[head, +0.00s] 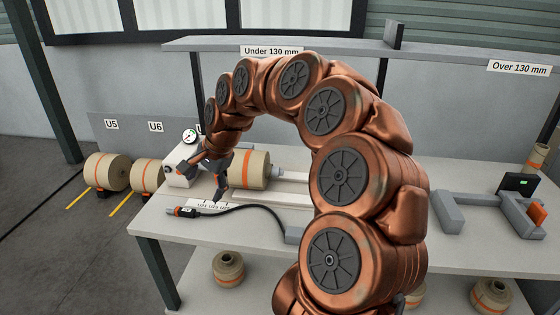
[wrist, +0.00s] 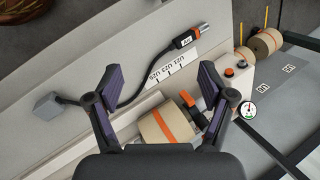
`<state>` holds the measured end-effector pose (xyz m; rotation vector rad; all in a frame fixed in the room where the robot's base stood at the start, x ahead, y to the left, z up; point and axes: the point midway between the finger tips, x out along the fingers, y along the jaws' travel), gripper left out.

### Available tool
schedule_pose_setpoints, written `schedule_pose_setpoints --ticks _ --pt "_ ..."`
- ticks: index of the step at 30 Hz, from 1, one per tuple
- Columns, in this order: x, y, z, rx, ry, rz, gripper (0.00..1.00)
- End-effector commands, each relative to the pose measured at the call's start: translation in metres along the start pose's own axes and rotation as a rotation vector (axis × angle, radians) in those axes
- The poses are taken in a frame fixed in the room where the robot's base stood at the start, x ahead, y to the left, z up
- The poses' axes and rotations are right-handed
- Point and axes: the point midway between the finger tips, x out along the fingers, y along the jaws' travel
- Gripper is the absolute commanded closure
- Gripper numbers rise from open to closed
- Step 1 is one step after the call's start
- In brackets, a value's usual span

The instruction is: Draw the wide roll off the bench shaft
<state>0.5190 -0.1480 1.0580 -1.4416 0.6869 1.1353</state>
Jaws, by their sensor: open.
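A wide tan paper roll (head: 251,170) with an orange band sits on the bench shaft (head: 277,172), against the white unit at the bench's left end. In the wrist view the roll (wrist: 160,127) shows between my two fingers, low in the picture. My gripper (head: 204,182) is open and empty, in front of and left of the roll in the head view. Its fingertips (wrist: 168,75) are spread apart in the wrist view. I cannot tell how far they are above the roll. Part of the roll is hidden by my gripper's palm.
A gauge (head: 189,136) stands by the white unit. Banded rolls (head: 108,171) stand at left under U5 and U6. A shelf (head: 300,51) runs behind; grey blocks (head: 447,212) sit at right.

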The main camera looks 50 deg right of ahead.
Motion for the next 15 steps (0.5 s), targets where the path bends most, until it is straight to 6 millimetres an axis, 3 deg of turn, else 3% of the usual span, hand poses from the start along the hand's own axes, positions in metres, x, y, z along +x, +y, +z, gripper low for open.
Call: schedule_pose_setpoints --ticks 1,5,9,12,15 --pt "0.004 -0.004 -0.031 0.110 0.014 -0.028 0.19" --pt "0.009 -0.003 -0.114 0.413 0.064 -0.101 0.19" --pt "0.014 0.019 -0.197 0.713 0.120 -0.171 0.19" --pt "0.016 0.040 -0.239 0.871 0.153 -0.203 0.19" --pt "0.016 0.057 -0.268 0.979 0.179 -0.227 0.19"
